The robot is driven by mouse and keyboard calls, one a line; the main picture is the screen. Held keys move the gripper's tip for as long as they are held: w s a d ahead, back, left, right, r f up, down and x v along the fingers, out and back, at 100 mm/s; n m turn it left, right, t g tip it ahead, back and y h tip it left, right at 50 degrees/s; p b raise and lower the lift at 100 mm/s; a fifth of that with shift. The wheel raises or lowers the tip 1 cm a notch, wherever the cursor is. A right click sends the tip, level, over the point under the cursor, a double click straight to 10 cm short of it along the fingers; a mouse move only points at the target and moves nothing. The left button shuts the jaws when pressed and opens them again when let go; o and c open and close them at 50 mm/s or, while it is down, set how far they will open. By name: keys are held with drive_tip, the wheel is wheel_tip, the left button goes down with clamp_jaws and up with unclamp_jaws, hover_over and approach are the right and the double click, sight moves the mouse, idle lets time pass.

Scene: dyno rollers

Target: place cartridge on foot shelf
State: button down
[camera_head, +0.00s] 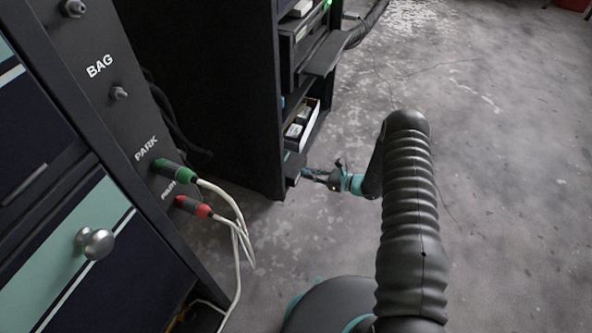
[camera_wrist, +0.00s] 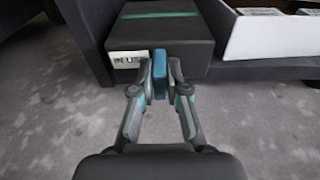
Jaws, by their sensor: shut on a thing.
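A dark box-shaped cartridge (camera_wrist: 160,30) with a teal stripe on top is at the upper middle of the wrist view. A blue tab (camera_wrist: 159,74) stands at its front face. My gripper (camera_wrist: 160,85) is shut on this blue tab, one finger on each side. A white label reading "IN US" (camera_wrist: 127,60) shows left of the tab, its end hidden by the finger. In the head view, my gripper (camera_head: 308,174) is at the low foot shelf (camera_head: 292,178) of the dark cabinet. Whether the cartridge rests fully on the shelf cannot be told.
A white tray (camera_wrist: 270,42) holding several cartridges sits right of the held one; it also shows above my gripper in the head view (camera_head: 311,127). A drawer cabinet with plugged cables (camera_head: 236,225) stands at the left. The concrete floor (camera_head: 510,180) at the right is clear.

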sight(301, 171)
drive_tip(key=x, duration=0.4)
drive_tip(key=r+x, duration=0.1)
drive_tip(key=x, duration=0.1)
drive_tip(key=shift+a+f, duration=0.1)
drive_tip(key=shift+f, duration=0.25)
drive_tip(key=shift+f, duration=0.2)
drive_tip(key=c, duration=1.2)
unclamp_jaws()
drive_tip(key=shift+r, duration=0.1)
